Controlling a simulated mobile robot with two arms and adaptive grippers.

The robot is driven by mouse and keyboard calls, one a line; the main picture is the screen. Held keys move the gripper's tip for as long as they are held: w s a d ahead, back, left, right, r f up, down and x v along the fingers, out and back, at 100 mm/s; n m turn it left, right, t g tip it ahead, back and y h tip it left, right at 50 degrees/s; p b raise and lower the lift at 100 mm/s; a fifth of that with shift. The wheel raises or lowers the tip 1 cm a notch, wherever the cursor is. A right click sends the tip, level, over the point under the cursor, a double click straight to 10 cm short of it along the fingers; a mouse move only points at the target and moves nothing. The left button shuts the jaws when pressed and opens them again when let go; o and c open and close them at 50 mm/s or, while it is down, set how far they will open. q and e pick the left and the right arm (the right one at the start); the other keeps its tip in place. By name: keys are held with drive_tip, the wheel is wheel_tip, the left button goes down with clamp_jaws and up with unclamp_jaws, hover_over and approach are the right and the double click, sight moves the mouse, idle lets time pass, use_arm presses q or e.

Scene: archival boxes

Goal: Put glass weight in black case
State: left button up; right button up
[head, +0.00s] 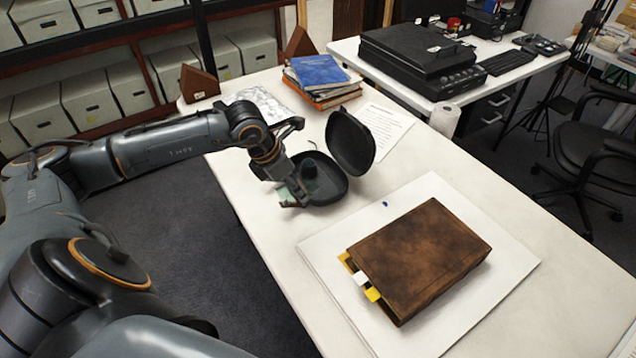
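The black case (338,188) lies open on the white table, with its lid (351,143) standing up at its back right. My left gripper (300,189) is over the left side of the case's lower half. A pale green, see-through piece, which looks like the glass weight (288,194), shows around its fingertips. The gripper appears closed on it, with the fingers hiding part of it. I cannot tell whether the weight touches the case. My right gripper is out of view.
A brown leather book (425,255) with yellow and white tabs lies on a white board (504,258) in front. A stack of books (322,80), a printed sheet (384,128) and a crinkled clear sheet (257,103) lie behind. A scanner (415,60) stands on the back table.

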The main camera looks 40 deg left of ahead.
use_arm(q)
drive_tip(key=w+f+p, duration=0.2)
drive_tip(key=w+f, duration=0.1)
drive_tip(key=w, duration=0.5)
hover_over(326, 192)
drive_tip(key=s, duration=0.2)
drive_tip(key=f, duration=0.5)
drive_tip(key=shift+w+a+f, duration=0.15)
drive_tip(key=shift+a+f, duration=0.05)
drive_tip(key=shift+f, duration=0.2)
drive_tip(key=shift+w+f, duration=0.25)
drive_tip(key=shift+f, duration=0.1)
wheel_tip(326, 192, down, 2)
drive_tip(key=shift+f+p, duration=0.1)
drive_tip(key=shift+p, duration=0.55)
drive_tip(key=shift+f, duration=0.55)
drive_tip(key=o, duration=1.4)
drive_tip(key=shift+s+f, duration=0.1)
drive_tip(key=shift+c, duration=0.2)
